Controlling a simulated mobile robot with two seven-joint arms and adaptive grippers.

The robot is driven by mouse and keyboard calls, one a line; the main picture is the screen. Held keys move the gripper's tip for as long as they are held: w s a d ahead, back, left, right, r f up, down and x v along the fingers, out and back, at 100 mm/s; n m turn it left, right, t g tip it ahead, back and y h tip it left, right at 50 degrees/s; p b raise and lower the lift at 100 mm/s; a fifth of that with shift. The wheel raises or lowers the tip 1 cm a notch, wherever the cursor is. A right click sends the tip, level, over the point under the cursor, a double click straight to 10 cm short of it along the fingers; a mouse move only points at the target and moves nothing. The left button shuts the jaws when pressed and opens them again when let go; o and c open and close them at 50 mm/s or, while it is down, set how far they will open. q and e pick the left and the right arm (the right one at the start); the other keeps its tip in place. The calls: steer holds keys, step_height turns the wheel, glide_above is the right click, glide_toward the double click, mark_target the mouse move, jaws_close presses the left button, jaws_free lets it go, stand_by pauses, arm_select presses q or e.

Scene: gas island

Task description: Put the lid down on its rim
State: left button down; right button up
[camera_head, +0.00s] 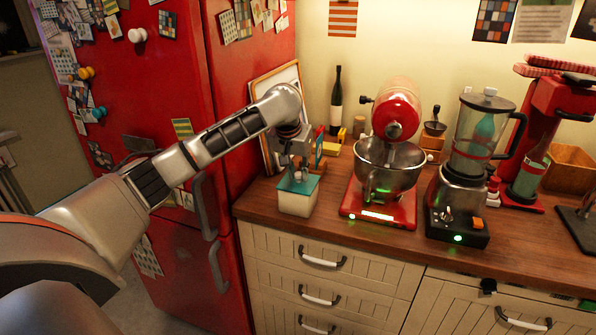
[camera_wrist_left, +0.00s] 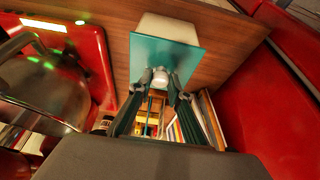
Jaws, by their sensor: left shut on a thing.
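The lid (camera_head: 290,185) is a flat teal square at the cream box (camera_head: 296,205) on the counter's left part. It looks about level and lined up over the box, but I cannot tell whether it touches the rim. My left gripper (camera_head: 298,175) points down from above, shut on the lid's pale knob. In the left wrist view the lid (camera_wrist_left: 148,52) covers the box's opening, and a cream side of the box (camera_wrist_left: 168,27) shows past its edge. The two fingers (camera_wrist_left: 163,80) close on the white knob (camera_wrist_left: 161,74). My right gripper is not in view.
A red stand mixer (camera_head: 398,112) with a steel bowl is just right of the box; a blender (camera_head: 480,140) stands farther right. The red fridge (camera_head: 215,100) is on the left. Books and a framed board (camera_head: 262,85) stand behind the gripper. Bare counter (camera_head: 328,190) lies between box and mixer.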

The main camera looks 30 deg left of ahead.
arm_select(q)
steer(key=c, duration=1.8)
jaws_free()
steer(key=shift+r, duration=0.1)
steer(key=shift+r, duration=3.35)
